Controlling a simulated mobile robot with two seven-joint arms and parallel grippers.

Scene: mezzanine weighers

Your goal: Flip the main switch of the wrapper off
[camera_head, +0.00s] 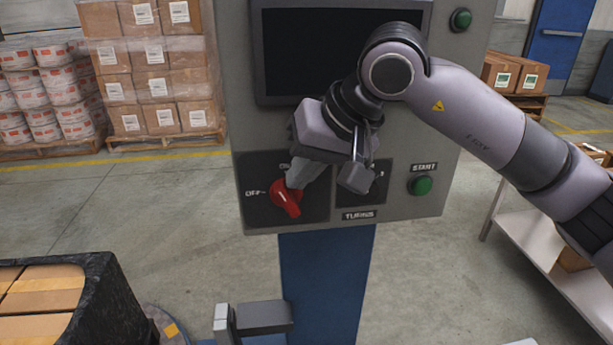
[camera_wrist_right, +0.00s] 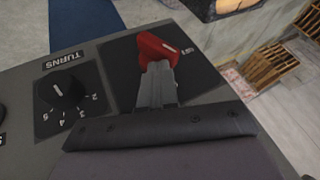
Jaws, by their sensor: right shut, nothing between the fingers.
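The main switch is a red rotary handle (camera_head: 287,198) on a black plate low on the wrapper's grey control panel (camera_head: 237,130). OFF is printed to its left; an ON label above it is partly covered. The handle sits slanted, and I cannot tell which label it points to. My right gripper (camera_head: 298,182) is shut and empty, its fingertips at the handle's upper part. In the right wrist view the shut fingers (camera_wrist_right: 160,80) reach the near end of the red handle (camera_wrist_right: 156,50) and seem to touch it.
Right of the switch are the TURNS dial (camera_wrist_right: 64,92), partly behind my gripper in the head view, and the green START button (camera_head: 421,186). Another green button (camera_head: 461,19) is higher up. A dark screen (camera_head: 300,50) sits above. A white shelf (camera_head: 545,255) stands at right.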

